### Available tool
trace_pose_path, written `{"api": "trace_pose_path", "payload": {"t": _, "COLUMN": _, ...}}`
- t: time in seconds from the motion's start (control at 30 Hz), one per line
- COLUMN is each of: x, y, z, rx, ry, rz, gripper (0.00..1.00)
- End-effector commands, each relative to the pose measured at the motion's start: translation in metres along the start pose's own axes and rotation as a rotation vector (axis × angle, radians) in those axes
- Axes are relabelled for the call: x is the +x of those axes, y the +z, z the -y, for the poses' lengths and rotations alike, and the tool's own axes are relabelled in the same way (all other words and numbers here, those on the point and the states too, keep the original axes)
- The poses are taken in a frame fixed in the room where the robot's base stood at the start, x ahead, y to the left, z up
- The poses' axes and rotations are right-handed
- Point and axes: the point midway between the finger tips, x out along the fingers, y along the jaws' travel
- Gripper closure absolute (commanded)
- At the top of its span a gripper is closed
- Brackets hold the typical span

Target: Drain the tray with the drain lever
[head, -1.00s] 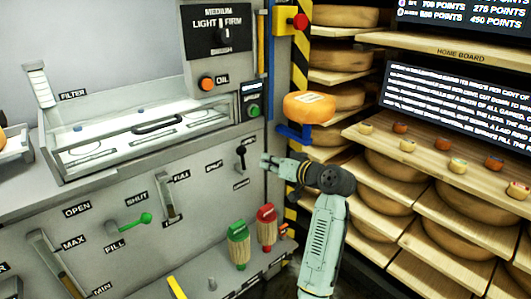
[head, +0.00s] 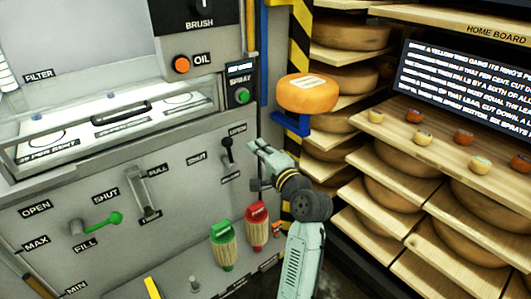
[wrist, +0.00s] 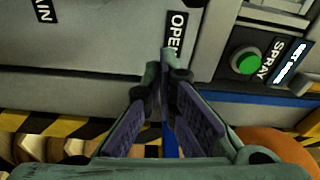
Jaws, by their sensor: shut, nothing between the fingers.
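The drain lever (head: 227,146) is a small black-knobbed handle on the grey front panel, standing roughly upright between the SHUT label on its left and the OPEN label at its upper right. The tray (head: 70,158) is the long clear-walled basin on the counter, with a black handle on its lid. My gripper (head: 254,147) is just right of the lever, with a small apparent gap. In the wrist view my gripper (wrist: 167,68) is shut and empty, its tips over the panel near the OPEN label. The lever cannot be made out there.
An orange cheese wheel (head: 307,94) sits on a blue bracket right of the panel. A green SPRAY button (head: 242,96) is above the lever. Green (head: 223,250) and red (head: 256,228) brushes stand below. Shelves of cheese wheels fill the right side.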

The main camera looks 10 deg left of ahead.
Motion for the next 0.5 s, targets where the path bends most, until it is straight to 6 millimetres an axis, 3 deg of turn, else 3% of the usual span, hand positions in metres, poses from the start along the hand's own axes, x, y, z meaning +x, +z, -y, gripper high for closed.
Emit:
{"api": "trace_pose_path", "payload": {"t": 0.17, "x": 0.038, "y": 0.0, "z": 0.003, "rx": -0.001, "ry": 0.001, "rz": 0.002, "gripper": 1.0}}
{"api": "trace_pose_path", "payload": {"t": 0.3, "x": 0.026, "y": 0.023, "z": 0.002, "rx": -0.002, "ry": 0.002, "rz": 0.001, "gripper": 1.0}}
{"api": "trace_pose_path", "payload": {"t": 0.5, "x": 0.021, "y": 0.036, "z": 0.001, "rx": -0.003, "ry": 0.0, "rz": -0.002, "gripper": 1.0}}
